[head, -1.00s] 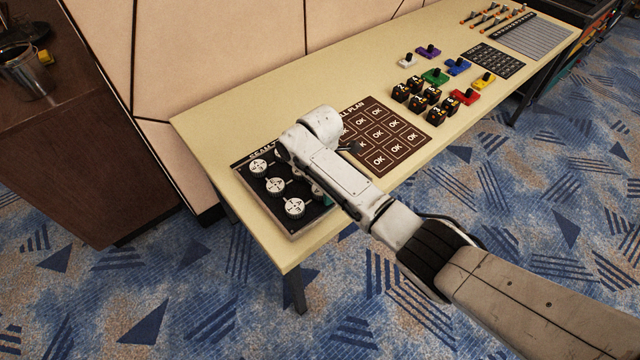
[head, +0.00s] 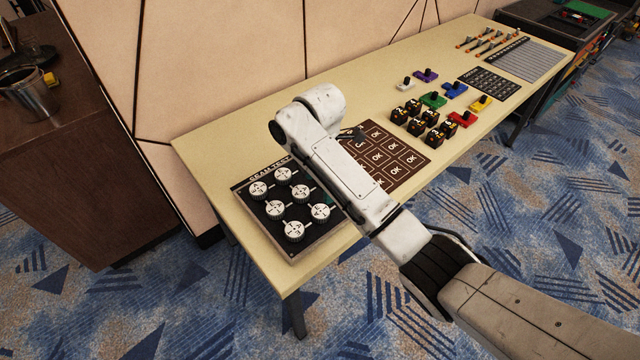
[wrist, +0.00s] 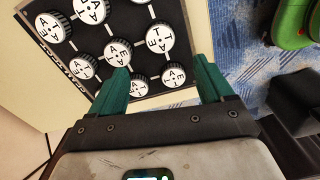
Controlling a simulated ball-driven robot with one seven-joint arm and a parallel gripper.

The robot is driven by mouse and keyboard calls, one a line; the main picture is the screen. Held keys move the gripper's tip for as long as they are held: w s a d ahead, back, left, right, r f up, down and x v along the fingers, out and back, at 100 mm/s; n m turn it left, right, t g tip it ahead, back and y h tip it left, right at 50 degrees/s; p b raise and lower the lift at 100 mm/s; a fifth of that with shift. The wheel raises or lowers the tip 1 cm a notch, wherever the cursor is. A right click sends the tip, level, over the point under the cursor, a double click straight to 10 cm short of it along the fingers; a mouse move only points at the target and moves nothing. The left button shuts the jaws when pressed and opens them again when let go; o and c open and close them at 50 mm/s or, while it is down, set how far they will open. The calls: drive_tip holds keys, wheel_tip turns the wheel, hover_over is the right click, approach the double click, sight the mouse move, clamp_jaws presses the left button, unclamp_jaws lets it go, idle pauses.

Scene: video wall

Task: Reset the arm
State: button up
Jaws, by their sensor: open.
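My gripper (wrist: 162,66) is open, its two green fingers apart with nothing held between them in the wrist view. It hangs above the dial panel (wrist: 80,68), whose white lettered dials show beyond and between the fingers. In the head view, my white arm reaches in from the lower right over the table, and its wrist housing hides most of the gripper. The dial panel (head: 268,242) lies left of the arm, with several round white dials on a dark board. I cannot tell the exact height of the fingers over the panel.
The long pale table (head: 215,145) runs to the upper right. A brown board of OK squares (head: 410,152) lies partly under the arm. Several black number blocks (head: 432,118) and coloured knob pieces (head: 454,90) stand farther right. A beige wall (head: 220,60) stands behind the table.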

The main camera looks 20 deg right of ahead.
idle(0.3)
drive_tip(key=s+a+f+m, duration=0.1)
drive_tip(key=s, duration=0.1)
drive_tip(key=s+a+f+m, duration=0.1)
drive_tip(key=s+f, duration=0.1)
drive_tip(key=s+a+f+m+y, duration=0.1)
drive_tip(key=s, duration=0.1)
drive_tip(key=shift+a+f, duration=0.4)
drive_tip(key=s+d+f+m+t, duration=0.1)
drive_tip(key=s+f+m, duration=0.3)
drive_tip(key=s, duration=0.6)
drive_tip(key=s+d+f+m, duration=0.2)
drive_tip(key=s+m, duration=0.5)
drive_tip(key=s, duration=0.3)
drive_tip(key=s+d+r+m+h, duration=0.1)
drive_tip(key=s+d+m, duration=0.4)
drive_tip(key=s, duration=0.7)
drive_tip(key=shift+d+r+m, duration=0.4)
drive_tip(key=shift+d+r, duration=0.3)
wheel_tip(320, 180, down, 10)
drive_tip(key=b, duration=1)
